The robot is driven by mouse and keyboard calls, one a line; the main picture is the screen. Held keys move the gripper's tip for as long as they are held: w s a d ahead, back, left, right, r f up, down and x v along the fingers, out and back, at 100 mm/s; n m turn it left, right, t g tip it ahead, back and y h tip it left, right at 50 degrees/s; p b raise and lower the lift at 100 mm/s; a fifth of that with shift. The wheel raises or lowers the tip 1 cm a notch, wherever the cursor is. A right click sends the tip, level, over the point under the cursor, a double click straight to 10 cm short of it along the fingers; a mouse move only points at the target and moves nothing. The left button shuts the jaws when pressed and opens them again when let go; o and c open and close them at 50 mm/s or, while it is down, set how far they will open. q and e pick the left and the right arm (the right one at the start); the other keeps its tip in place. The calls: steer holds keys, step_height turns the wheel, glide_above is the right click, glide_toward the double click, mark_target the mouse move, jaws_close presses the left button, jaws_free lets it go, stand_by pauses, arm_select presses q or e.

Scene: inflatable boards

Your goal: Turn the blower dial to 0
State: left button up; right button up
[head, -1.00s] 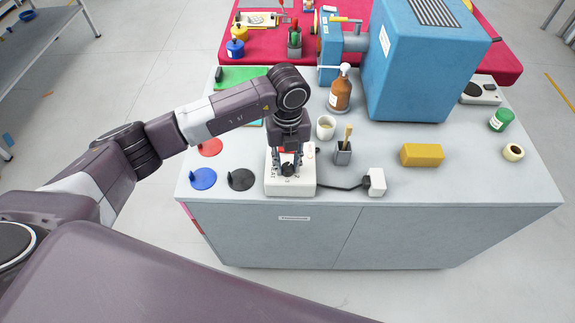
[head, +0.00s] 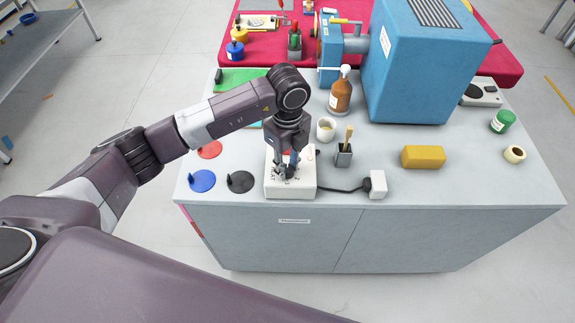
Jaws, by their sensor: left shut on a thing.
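A white control box (head: 272,187) stands near the front edge of the grey bench, with dark markings on its top. A small black dial (head: 288,171) sits on top of it. My left gripper (head: 288,166) points down over the box and is shut on the dial. The fingers partly hide the dial, and its exact setting cannot be read. The large blue machine (head: 420,75) stands at the back right of the bench. My right gripper is not in view.
Blue (head: 202,181) and black (head: 241,182) discs lie left of the box. A black cable runs right to a white block (head: 377,185). A brown bottle (head: 341,95), white cup (head: 326,129), brush holder (head: 343,156) and yellow block (head: 423,157) stand nearby.

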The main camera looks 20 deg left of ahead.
mark_target(287, 168)
arm_select(q)
steer(key=shift+w, duration=0.1)
steer(key=o, duration=1.2)
steer(key=shift+c, duration=0.2)
step_height(287, 168, up, 12)
